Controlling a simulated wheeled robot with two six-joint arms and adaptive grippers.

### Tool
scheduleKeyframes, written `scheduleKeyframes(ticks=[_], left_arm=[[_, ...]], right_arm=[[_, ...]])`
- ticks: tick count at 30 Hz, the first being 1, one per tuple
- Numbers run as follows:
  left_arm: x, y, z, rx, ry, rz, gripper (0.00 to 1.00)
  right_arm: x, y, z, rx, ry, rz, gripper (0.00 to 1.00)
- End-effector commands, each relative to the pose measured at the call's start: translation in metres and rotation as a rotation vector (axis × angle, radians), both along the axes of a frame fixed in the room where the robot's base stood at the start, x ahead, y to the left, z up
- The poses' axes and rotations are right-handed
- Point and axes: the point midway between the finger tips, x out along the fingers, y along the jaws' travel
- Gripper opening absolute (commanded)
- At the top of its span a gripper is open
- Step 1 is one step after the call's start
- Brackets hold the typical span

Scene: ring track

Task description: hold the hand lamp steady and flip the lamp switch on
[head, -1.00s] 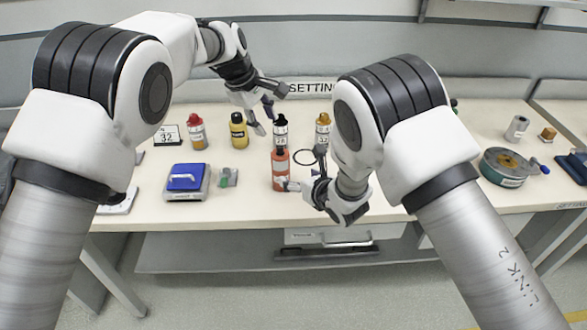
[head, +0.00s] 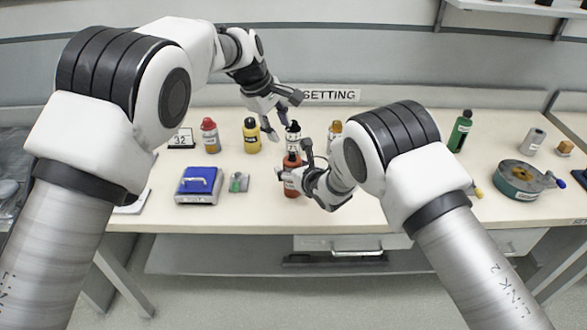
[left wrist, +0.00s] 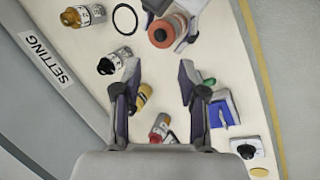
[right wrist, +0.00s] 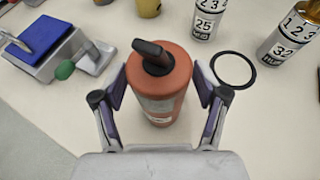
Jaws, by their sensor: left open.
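The hand lamp appears to be the upright orange-brown cylinder (head: 291,187) near the bench's front middle. In the right wrist view the lamp (right wrist: 165,85) has a black lever-like part (right wrist: 153,55) on its top, probably the switch. My right gripper (right wrist: 160,70) is open, with its fingers on either side of the lamp body; contact is not clear. My left gripper (head: 284,117) is open and empty above the bench, behind the lamp.
Numbered bottles stand behind: a white one (right wrist: 207,20), a yellow one (head: 251,136) and a red-capped one (head: 210,136). A black ring (right wrist: 233,69) lies right of the lamp. A blue-topped device (head: 199,183) sits left. A round green device (head: 522,180) is far right.

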Motion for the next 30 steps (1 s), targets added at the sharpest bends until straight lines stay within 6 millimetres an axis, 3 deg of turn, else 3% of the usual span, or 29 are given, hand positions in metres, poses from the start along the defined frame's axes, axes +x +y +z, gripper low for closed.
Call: scheduleKeyframes(ticks=[1,4,6,7,10,14,18,20,22,24,27,30], left_arm=[[0.000,0.000,0.000,0.000,0.000,0.000,0.42],[0.000,0.000,0.000,0.000,0.000,0.000,0.42],[0.000,0.000,0.000,0.000,0.000,0.000,0.42],[0.000,0.000,0.000,0.000,0.000,0.000,0.35],[0.000,0.000,0.000,-0.005,0.010,0.024,0.00],[-0.019,-0.017,0.002,-0.122,0.165,0.182,0.00],[-0.048,-0.050,0.020,-0.461,0.566,0.473,0.00],[-0.052,-0.053,0.021,-0.629,0.799,0.596,0.00],[-0.047,-0.043,0.021,-0.827,1.074,0.717,0.00],[-0.032,-0.015,0.009,-1.036,1.339,0.821,0.00],[-0.011,0.044,-0.037,-1.294,1.558,0.937,0.00],[-0.011,0.075,-0.084,-1.354,1.601,1.025,0.00]], right_arm=[[0.000,0.000,0.000,0.000,0.000,0.000,0.44],[0.000,0.000,0.000,0.000,0.000,0.000,0.09],[0.000,0.000,0.000,0.000,0.000,0.000,0.09],[0.000,0.000,0.000,0.000,0.000,0.000,0.09],[0.000,0.000,0.000,0.001,0.000,0.000,0.09],[0.000,0.000,0.000,0.000,0.001,0.000,0.09],[0.000,0.000,-0.001,0.000,0.001,0.000,0.09],[0.000,0.000,-0.001,0.000,0.001,0.000,0.09],[0.000,0.000,-0.001,0.001,0.000,0.000,0.09],[0.000,0.000,0.000,0.001,0.000,0.000,0.09],[0.000,0.000,0.000,0.000,0.000,0.000,0.09],[0.000,0.000,0.000,0.000,0.001,0.000,0.09]])
